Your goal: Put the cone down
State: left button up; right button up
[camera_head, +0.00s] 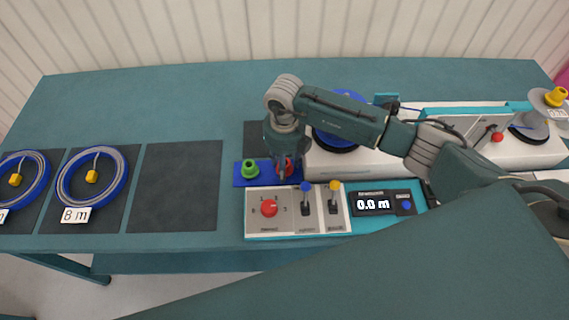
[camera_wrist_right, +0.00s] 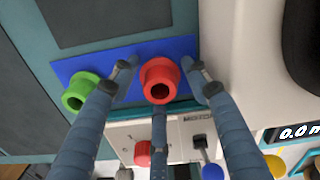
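The red cone (camera_wrist_right: 159,80) stands on the blue plate (camera_wrist_right: 128,62), or very close above it, between the spread fingers of my right gripper (camera_wrist_right: 162,85). Small gaps show between the cone and the two side fingers; the third finger is at its near side. In the head view the red cone (camera_head: 288,167) is partly hidden by my right gripper (camera_head: 282,168). A green cone (camera_head: 250,169) stands on the left part of the blue plate and also shows in the wrist view (camera_wrist_right: 80,92). My left gripper is not in view.
A control panel (camera_head: 270,226) with a red knob and two levers lies just in front of the plate. A white machine (camera_head: 350,165) with a blue reel stands right of it. Cable coils (camera_head: 121,190) lie on dark mats at left; one mat (camera_head: 180,185) is empty.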

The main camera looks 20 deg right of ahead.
jog(key=shift+r, duration=0.15)
notch_tip(320, 180, up, 12)
jog(key=b, duration=0.2)
dwell(0.7)
